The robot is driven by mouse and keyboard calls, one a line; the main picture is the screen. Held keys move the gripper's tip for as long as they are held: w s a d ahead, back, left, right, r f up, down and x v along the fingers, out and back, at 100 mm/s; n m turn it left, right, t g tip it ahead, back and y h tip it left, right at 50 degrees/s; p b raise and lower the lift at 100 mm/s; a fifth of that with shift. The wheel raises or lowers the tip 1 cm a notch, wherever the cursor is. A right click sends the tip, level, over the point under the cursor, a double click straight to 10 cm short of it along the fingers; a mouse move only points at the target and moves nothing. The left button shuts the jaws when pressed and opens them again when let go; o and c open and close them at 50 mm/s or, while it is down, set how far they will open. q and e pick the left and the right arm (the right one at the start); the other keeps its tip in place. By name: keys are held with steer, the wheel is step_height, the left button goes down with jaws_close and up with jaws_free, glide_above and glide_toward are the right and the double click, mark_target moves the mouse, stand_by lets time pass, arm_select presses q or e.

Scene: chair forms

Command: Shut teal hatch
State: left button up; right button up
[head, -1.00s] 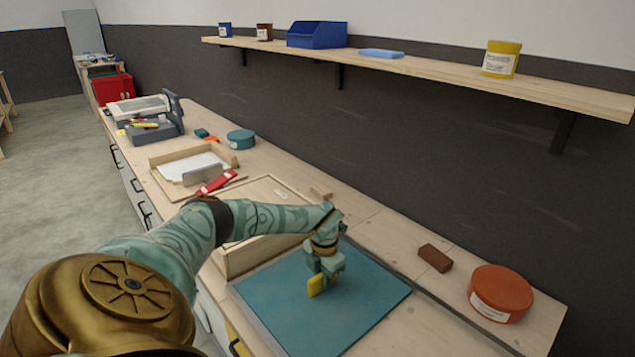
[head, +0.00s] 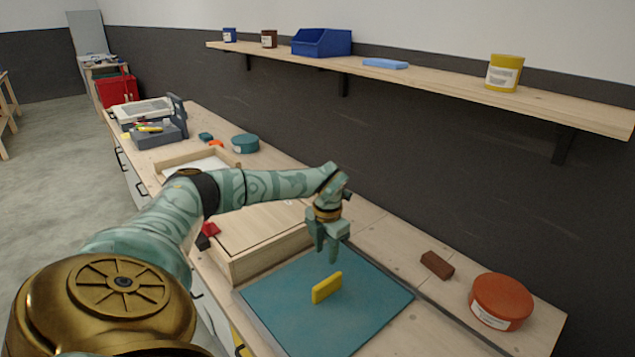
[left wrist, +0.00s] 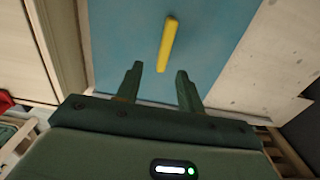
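The teal hatch (head: 375,308) lies flat and closed-looking in the worktop, with a yellow handle (head: 327,288) standing up on its middle. The left wrist view also shows the teal panel (left wrist: 120,30) and the yellow handle (left wrist: 168,44). My left gripper (head: 329,258) is above the hatch, just above and behind the handle. Its two fingers (left wrist: 158,82) are spread apart with nothing between them. The handle lies ahead of the fingertips and apart from them. My right gripper is in neither view.
A wooden box (head: 260,228) stands left of the hatch. A brown block (head: 437,265) and an orange round tin (head: 501,301) are on the worktop to the right. A shelf (head: 440,80) with containers runs along the wall. A red object (head: 206,232) is near my left arm.

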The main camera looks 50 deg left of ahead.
arm_select(q)
steer(key=shift+r, duration=1.95)
